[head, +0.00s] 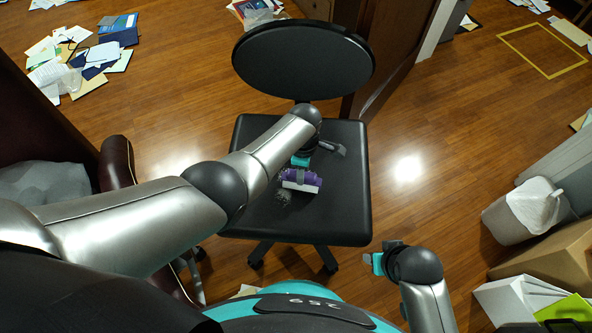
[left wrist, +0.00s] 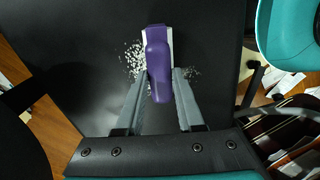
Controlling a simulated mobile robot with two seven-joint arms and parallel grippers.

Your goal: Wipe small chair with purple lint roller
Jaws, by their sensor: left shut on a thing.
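The small black chair stands in the middle of the head view, with its oval backrest (head: 303,62) at the far side and its square seat (head: 335,205) nearer. My left gripper (head: 310,165) is over the seat and shut on the purple lint roller (head: 302,178). The roller also shows between the fingers in the left wrist view (left wrist: 158,65), with its white part at the far end. A patch of grey-white lint (head: 283,197) lies on the seat beside the roller. In the left wrist view, lint (left wrist: 133,60) shows on both sides of it. My right gripper (head: 383,258) is right of the seat; its jaw opening is unclear.
A maroon armchair (head: 117,165) stands at the left. A white bin (head: 525,205) and cardboard boxes (head: 555,255) stand at the right. Papers (head: 75,60) are scattered on the floor at the upper left. A dark wooden door (head: 390,50) is behind the chair. Floor right of the seat is clear.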

